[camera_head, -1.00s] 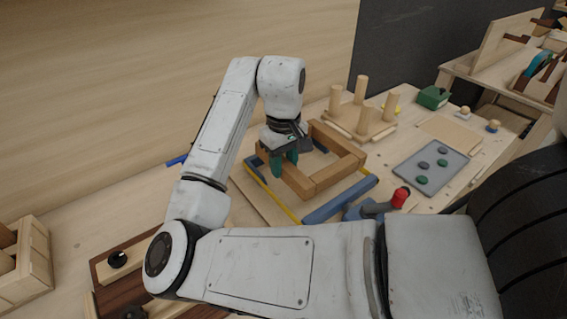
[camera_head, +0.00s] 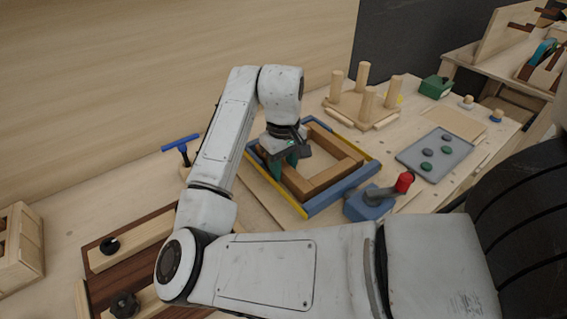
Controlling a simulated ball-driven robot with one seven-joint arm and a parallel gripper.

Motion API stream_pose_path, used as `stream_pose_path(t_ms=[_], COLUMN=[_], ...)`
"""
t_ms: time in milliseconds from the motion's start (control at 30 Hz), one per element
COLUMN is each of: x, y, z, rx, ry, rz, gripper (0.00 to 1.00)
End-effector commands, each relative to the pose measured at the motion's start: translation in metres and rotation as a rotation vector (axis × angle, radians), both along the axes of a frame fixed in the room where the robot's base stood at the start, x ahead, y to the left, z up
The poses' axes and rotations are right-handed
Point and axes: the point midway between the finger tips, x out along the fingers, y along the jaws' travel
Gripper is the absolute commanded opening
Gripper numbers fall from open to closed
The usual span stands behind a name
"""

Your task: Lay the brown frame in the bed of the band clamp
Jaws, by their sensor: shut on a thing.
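The brown frame (camera_head: 338,176) is a rectangle of wooden bars in the middle of the view. It lies flat and low within the band clamp (camera_head: 340,193), which has blue bars, a yellow band and a wooden base. Whether the frame rests fully on the bed cannot be told. My gripper (camera_head: 287,168) is shut on the frame's left side, its green fingers reaching down over the bar. My gripper and forearm hide the frame's left corner and part of the clamp. The clamp's red-knobbed blue screw block (camera_head: 370,204) stands at the front right.
A board with upright pegs (camera_head: 365,105) stands behind the clamp. A grey tray with several dark discs (camera_head: 435,154) lies to the right, with a green box (camera_head: 435,87) beyond. A blue T-handle (camera_head: 181,142) stands at left. A dark wooden jig with black knobs (camera_head: 130,250) is front left.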

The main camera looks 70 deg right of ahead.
Motion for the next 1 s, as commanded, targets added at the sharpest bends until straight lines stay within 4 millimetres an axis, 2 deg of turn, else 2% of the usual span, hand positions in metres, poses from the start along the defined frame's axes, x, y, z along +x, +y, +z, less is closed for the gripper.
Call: stream_pose_path(t_ms=[233, 267, 533, 800, 1000], x=[0.000, 0.000, 0.000, 0.000, 0.000], y=[0.000, 0.000, 0.000, 0.000, 0.000], z=[0.000, 0.000, 0.000, 0.000, 0.011], rx=[0.000, 0.000, 0.000, 0.002, 0.001], ry=[-0.001, -0.001, -0.001, -0.001, -0.001], rz=[0.000, 0.000, 0.000, 0.001, 0.000], gripper=[0.00, 0.39, 0.65, 0.66, 0.66])
